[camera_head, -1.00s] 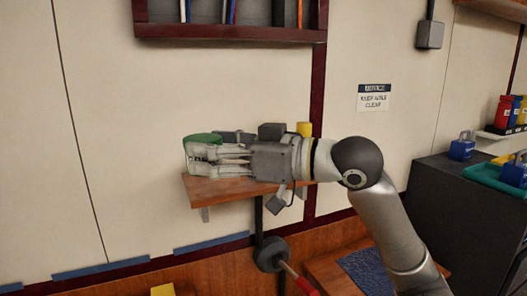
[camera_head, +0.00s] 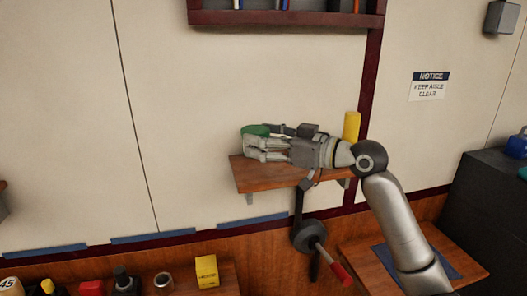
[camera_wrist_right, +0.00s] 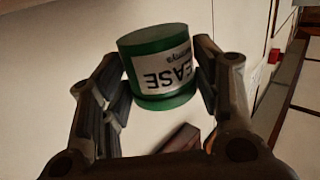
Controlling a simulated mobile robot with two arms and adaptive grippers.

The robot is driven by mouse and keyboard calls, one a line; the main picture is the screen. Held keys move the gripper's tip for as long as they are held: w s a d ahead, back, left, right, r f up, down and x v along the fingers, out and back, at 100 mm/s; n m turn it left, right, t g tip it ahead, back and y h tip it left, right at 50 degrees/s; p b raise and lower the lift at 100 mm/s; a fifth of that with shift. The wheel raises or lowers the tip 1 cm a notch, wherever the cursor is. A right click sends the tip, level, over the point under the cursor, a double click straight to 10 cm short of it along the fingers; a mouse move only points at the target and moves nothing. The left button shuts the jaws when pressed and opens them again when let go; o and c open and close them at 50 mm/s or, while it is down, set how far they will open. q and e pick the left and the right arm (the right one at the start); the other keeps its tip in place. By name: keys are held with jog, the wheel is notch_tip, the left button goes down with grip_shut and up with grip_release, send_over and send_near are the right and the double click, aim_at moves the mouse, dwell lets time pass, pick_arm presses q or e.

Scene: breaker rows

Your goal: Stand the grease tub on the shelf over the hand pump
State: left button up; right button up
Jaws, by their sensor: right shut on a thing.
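The green grease tub (camera_head: 256,130) with a white label is in my right gripper (camera_head: 262,148), over the left part of the wooden shelf (camera_head: 262,178). The right wrist view shows the tub (camera_wrist_right: 158,68) between both fingers, its label inverted in the picture. Fingers hide its lower part in the head view, so I cannot tell whether it touches the shelf. The hand pump (camera_head: 308,236), dark with a red-gripped lever, is on the wall below the shelf. My left gripper is not in view.
A yellow cylinder (camera_head: 352,125) stands at the shelf's right end, close behind my right wrist. A dark red rack (camera_head: 285,19) hangs above. A yellow box (camera_head: 206,271) and other small items stand on a lower surface at bottom left.

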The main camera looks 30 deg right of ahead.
aim_at(263, 170)
jog(key=shift+w+f, duration=0.15)
jog(key=f+p, duration=0.1)
jog(key=f, duration=0.2)
jog(key=shift+w+d+f+p, duration=0.2)
jog(key=shift+w+f+p, duration=0.05)
jog(key=shift+w+p, duration=0.15)
jog(key=shift+f, duration=0.2)
jog(key=shift+f, duration=0.2)
jog(key=o, duration=1.2)
